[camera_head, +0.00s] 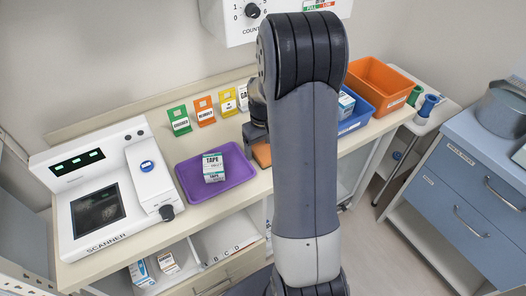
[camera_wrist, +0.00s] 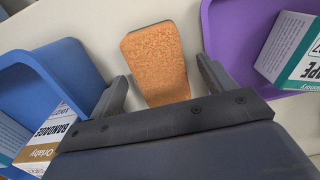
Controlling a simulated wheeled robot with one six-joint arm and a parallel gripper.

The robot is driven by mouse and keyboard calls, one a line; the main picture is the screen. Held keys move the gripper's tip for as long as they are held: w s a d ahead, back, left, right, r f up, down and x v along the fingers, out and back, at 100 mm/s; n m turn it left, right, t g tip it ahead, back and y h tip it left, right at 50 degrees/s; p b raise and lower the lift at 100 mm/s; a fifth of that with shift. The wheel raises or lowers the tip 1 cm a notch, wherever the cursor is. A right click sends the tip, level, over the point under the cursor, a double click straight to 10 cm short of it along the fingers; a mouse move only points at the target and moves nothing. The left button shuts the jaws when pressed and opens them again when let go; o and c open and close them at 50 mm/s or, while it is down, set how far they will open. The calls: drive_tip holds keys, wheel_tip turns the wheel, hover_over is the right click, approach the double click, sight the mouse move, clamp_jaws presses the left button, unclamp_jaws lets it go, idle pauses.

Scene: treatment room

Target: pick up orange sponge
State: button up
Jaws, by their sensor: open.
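The orange sponge (camera_wrist: 157,62) lies flat on the pale counter in the wrist view, its near end between the two fingers of my gripper (camera_wrist: 160,92). The fingers are apart, with a gap on each side of the sponge. In the head view only part of the sponge (camera_head: 262,153) shows beside my arm. My gripper (camera_head: 256,134) is mostly hidden there behind my arm. Whether the fingers are low enough to flank the sponge is hard to tell.
A purple tray (camera_head: 240,184) with a tape box (camera_head: 213,168) lies left of the sponge in the head view. A blue bin (camera_head: 362,112) with boxes and an orange bin (camera_head: 385,82) stand to the right. A scanner (camera_head: 62,212) stands at left, coloured cards (camera_head: 204,111) behind.

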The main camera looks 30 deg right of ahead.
sight(263, 150)
drive_tip(key=shift+f, duration=0.8)
drive_tip(key=shift+c, duration=0.2)
drive_tip(key=c, duration=1.1)
wheel_tip(263, 150, up, 10)
drive_tip(key=shift+r+b, duration=0.1)
drive_tip(key=shift+b, duration=0.35)
drive_tip(key=o, duration=0.5)
drive_tip(key=c, duration=0.4)
drive_tip(key=shift+o, duration=0.2)
